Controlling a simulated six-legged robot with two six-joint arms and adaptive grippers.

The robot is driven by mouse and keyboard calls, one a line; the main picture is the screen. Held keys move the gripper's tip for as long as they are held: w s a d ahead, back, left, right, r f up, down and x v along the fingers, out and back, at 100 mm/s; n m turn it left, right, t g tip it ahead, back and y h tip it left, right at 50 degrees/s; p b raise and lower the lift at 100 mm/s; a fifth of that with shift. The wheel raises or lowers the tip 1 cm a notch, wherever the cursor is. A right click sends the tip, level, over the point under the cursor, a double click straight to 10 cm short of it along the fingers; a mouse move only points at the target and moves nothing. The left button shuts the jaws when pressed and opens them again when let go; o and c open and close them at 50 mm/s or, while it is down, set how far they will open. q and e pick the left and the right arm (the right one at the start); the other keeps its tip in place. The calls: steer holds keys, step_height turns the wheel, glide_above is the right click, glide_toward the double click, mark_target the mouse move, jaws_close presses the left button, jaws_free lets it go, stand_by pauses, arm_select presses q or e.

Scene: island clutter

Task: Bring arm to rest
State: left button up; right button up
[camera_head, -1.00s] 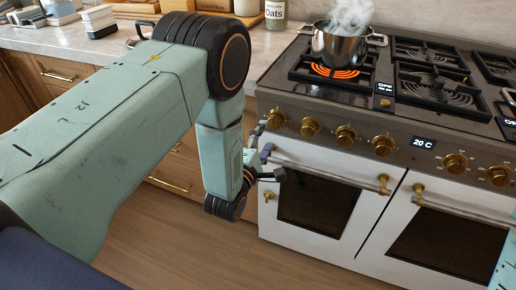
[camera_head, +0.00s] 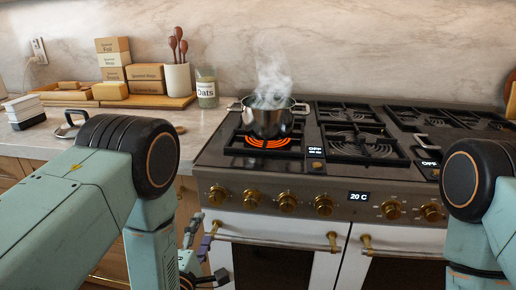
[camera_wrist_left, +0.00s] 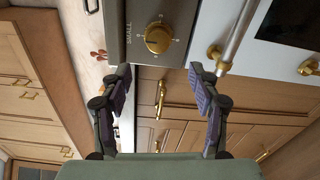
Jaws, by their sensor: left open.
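My left arm (camera_head: 85,190) is pale green with a black elbow joint and comes in from the left, bent downward at the elbow. My left gripper (camera_head: 212,256) hangs low in front of the stove's left edge, partly cut off by the frame bottom. In the left wrist view the gripper (camera_wrist_left: 160,75) has its two purple-padded fingers spread apart, with nothing between them. My right arm (camera_head: 478,195) shows its elbow and a link at the right edge. The right gripper is out of view.
The stove (camera_head: 215,178) carries a steaming pot (camera_head: 268,120) on a glowing burner. Brass knobs (camera_head: 323,205) and an oven handle (camera_head: 275,240) stick out near my left gripper; the handle also shows in the wrist view (camera_wrist_left: 237,35). Drawers (camera_wrist_left: 185,98) lie beyond the fingers.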

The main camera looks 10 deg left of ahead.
arm_select(q)
steer(key=s+a+f+m+g, duration=0.2)
steer(key=s+f+m+g, duration=0.8)
steer(key=s+f+m, duration=0.45)
steer(key=s+f+m+g, duration=0.1)
steer(key=s+g, duration=0.3)
steer(key=s, duration=0.6)
steer(key=s+a+f+m+g, duration=0.1)
steer(key=s+m+g, duration=0.2)
steer(key=s, duration=0.8)
steer(key=shift+s+a+f+g+y, duration=0.15)
steer(key=shift+s+f+g+y, duration=0.15)
steer(key=shift+f+g, duration=0.1)
steer(key=shift+a, duration=0.1)
